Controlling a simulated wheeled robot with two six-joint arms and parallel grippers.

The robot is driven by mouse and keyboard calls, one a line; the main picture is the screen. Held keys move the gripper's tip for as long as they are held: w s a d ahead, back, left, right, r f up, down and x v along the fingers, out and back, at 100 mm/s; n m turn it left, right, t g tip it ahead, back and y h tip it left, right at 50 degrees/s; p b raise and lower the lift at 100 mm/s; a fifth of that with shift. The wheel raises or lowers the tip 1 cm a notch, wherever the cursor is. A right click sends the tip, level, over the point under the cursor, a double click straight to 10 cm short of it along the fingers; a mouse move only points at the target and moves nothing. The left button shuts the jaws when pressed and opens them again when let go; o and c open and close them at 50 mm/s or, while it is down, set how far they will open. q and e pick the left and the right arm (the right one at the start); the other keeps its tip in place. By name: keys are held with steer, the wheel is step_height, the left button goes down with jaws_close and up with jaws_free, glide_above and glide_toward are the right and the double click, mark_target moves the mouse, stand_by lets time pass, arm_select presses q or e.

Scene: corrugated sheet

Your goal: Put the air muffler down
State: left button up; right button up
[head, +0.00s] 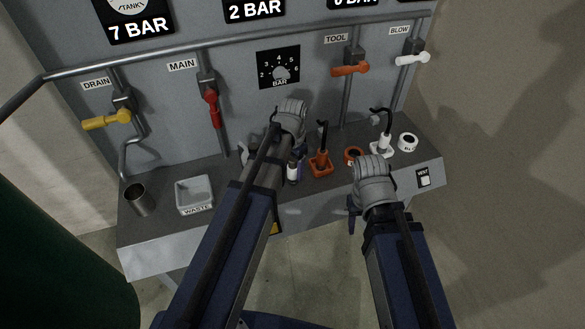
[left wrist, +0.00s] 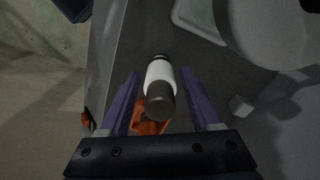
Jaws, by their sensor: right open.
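The air muffler, seemingly the white-banded cylinder with a dark end (left wrist: 160,85), is between the purple fingers of my left gripper (left wrist: 160,88) in the left wrist view. A gap shows on both sides, so the fingers look open around it. In the head view the muffler's white part (head: 292,171) shows at the bench's front, beside my left gripper (head: 297,168), partly hidden by my arm. Whether its lower end touches the bench is not clear. My right gripper (head: 355,207) is open, over the bench's front edge at right; nothing shows in it.
A grey waste tray (head: 195,207) and a dark metal cup (head: 137,199) stand on the left of the bench (head: 160,240). Right of the muffler are an orange holder (head: 320,168), a white holder (head: 379,150), an orange ring (head: 352,154) and a white ring (head: 408,141). Valve handles hang behind.

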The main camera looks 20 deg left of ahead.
arm_select(q)
steer(key=shift+o, duration=0.5)
steer(key=shift+r, duration=0.1)
step_height(320, 180, up, 12)
steer(key=p, duration=1.2)
steer(key=s+d+n+y, duration=0.1)
steer(key=s+d+n, duration=0.1)
steer(key=s+d, duration=0.8)
steer(key=s, duration=0.4)
steer(key=shift+s+d, duration=0.15)
steer(key=shift+d, duration=0.15)
step_height(320, 180, down, 4)
steer(key=b, duration=0.4)
